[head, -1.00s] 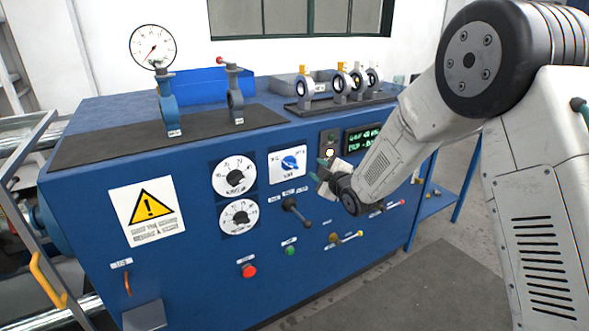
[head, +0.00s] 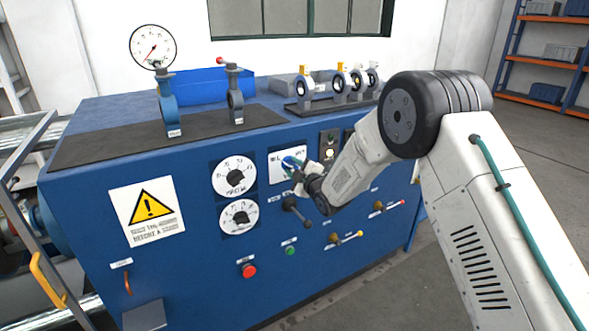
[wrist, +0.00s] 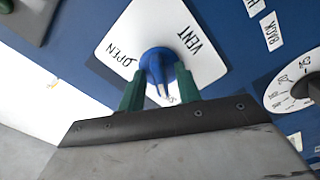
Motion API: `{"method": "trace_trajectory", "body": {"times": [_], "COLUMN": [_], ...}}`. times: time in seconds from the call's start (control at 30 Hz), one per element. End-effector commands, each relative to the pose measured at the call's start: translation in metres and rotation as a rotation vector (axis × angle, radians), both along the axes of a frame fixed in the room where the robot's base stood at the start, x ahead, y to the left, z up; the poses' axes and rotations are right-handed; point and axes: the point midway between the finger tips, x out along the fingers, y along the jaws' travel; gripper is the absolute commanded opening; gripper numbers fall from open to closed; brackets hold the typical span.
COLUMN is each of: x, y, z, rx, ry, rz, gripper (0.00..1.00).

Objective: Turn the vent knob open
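The vent knob is a round blue knob with a raised grip and a white pointer line, on a white plate. In the wrist view the knob (wrist: 158,62) is at the centre, its pointer directed down the picture. "OPEN" is printed to its left and "VENT" to its right; a third label is mostly hidden. In the head view the knob (head: 289,161) is partly covered by my gripper (head: 299,170). In the wrist view my gripper (wrist: 160,80) has two green fingers apart, one on each side of the knob, with gaps visible; contact is unclear.
Two white dials (head: 234,176) are left of the knob. A black lever (head: 295,210) sticks out just below it. Red (head: 248,270) and green (head: 290,250) buttons are lower down. A small display panel (head: 329,145) is to the right, partly behind my arm.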

Motion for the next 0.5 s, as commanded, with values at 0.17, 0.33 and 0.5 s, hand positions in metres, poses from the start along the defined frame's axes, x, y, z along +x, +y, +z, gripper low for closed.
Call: {"method": "trace_trajectory", "body": {"times": [0.17, 0.33, 0.5], "x": [0.0, -0.0001, -0.0001], "y": [0.0, 0.0, -0.0002], "z": [0.0001, 0.0001, 0.0001], "rx": [0.0, 0.0, 0.002], "ry": [0.0, 0.0, 0.002], "rz": [0.0, 0.0, 0.0], "gripper": [0.34, 0.0, 0.0]}}
